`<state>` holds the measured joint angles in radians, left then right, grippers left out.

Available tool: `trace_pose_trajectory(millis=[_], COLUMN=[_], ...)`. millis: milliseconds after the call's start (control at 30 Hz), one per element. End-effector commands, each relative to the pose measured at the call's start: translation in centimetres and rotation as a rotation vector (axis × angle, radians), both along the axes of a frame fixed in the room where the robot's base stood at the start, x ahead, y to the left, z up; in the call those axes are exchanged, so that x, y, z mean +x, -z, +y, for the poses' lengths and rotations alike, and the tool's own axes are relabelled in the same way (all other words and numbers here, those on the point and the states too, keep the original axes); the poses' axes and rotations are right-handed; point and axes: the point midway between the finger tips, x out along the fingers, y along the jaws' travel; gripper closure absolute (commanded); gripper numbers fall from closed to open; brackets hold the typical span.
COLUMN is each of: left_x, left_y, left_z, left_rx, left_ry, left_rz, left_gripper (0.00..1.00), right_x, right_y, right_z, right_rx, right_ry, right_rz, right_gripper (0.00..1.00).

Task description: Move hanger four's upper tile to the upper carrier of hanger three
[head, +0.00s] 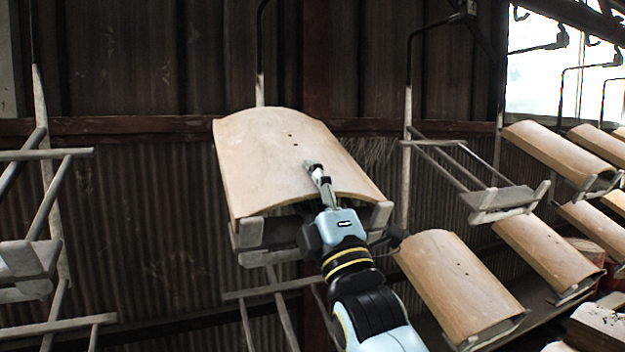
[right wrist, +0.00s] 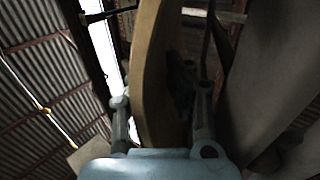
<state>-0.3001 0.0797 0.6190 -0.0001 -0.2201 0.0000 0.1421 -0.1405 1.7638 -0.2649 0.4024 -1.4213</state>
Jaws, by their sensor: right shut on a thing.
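A curved tan tile (head: 285,155) lies on or just over the upper carrier (head: 250,233) of the hanger left of centre; contact is hard to tell. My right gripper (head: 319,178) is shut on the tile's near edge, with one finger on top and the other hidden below. In the right wrist view the tile (right wrist: 150,75) stands between the two fingers of the gripper (right wrist: 162,105). The hanger to its right has an empty upper carrier (head: 497,204) and a tile (head: 458,283) on its lower carrier. No hanger numbers are readable. My left gripper is not in view.
An empty hanger (head: 42,185) stands at the far left. The lower carrier (head: 272,290) under the held tile is bare. More hangers at the right carry tiles, such as an upper tile (head: 562,152) and a lower tile (head: 548,250). A corrugated wall stands behind.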

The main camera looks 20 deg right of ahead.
Motion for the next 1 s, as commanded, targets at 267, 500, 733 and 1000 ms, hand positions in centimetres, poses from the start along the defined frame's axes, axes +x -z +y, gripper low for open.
trace_pose_trajectory(millis=[267,500,733,1000], left_x=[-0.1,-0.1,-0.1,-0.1], left_y=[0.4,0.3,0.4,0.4], left_z=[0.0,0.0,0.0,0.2], left_rx=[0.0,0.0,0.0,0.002], left_ry=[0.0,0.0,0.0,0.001], left_rz=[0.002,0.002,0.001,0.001], left_gripper=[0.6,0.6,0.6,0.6], right_x=[-0.1,-0.1,0.0,-0.7], right_y=[-0.2,-0.2,0.1,1.3], right_z=[0.0,0.0,0.0,0.0], right_rx=[0.001,0.0,0.0,0.0], right_ry=[0.0,0.0,0.0,0.0], right_rz=[-0.017,-0.015,-0.008,0.005], right_gripper=[1.0,0.72,0.59,0.59])
